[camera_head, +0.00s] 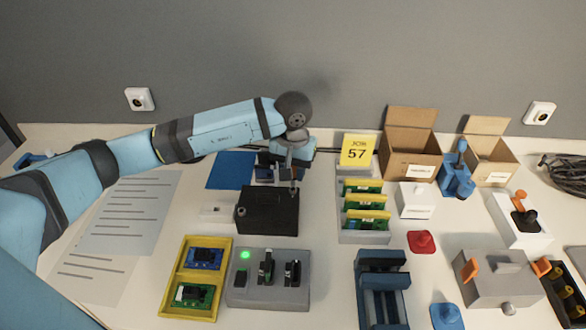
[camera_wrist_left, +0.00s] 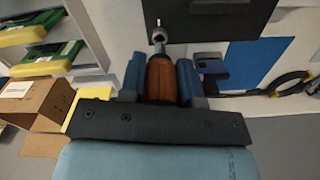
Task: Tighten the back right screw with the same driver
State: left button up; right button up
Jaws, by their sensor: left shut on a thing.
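My left gripper (camera_head: 290,160) is over the back right corner of the black box (camera_head: 268,212), its arm reaching in from the left. It is shut on the screwdriver, whose orange-brown handle (camera_wrist_left: 161,80) sits between the two blue fingers in the left wrist view. The driver's shaft (camera_head: 293,186) points down at that corner of the box. The wrist view also shows the black box (camera_wrist_left: 215,18) beside the driver's tip. The back right screw is hidden, and I cannot tell whether the tip touches it. My right gripper is not in view.
A grey fixture (camera_head: 268,290) with a green light and a yellow tray (camera_head: 190,312) with circuit boards stand in front. A rack (camera_head: 362,236) of green boards and a yellow JOB 57 sign (camera_head: 356,150) are to the right. A blue mat (camera_head: 231,170) lies behind left.

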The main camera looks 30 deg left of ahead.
pick_arm(q)
jog(key=shift+f+b, duration=0.7)
jog(key=shift+f, duration=0.2)
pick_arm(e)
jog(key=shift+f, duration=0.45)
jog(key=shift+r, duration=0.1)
pick_arm(q)
jog(key=shift+f+m+b, duration=0.35)
jog(key=shift+m+b, duration=0.25)
jog(key=shift+b, duration=0.5)
jog(key=shift+m+b, duration=0.75)
jog(key=shift+m, duration=0.25)
jog(key=m+b, duration=0.2)
jog(key=m, duration=0.1)
jog(key=shift+r+m+b, duration=0.2)
jog(key=shift+m+b, duration=0.45)
jog(key=shift+m, duration=0.15)
jog(key=shift+r+p, duration=0.2)
jog(key=shift+p, duration=0.15)
jog(key=shift+n, duration=1)
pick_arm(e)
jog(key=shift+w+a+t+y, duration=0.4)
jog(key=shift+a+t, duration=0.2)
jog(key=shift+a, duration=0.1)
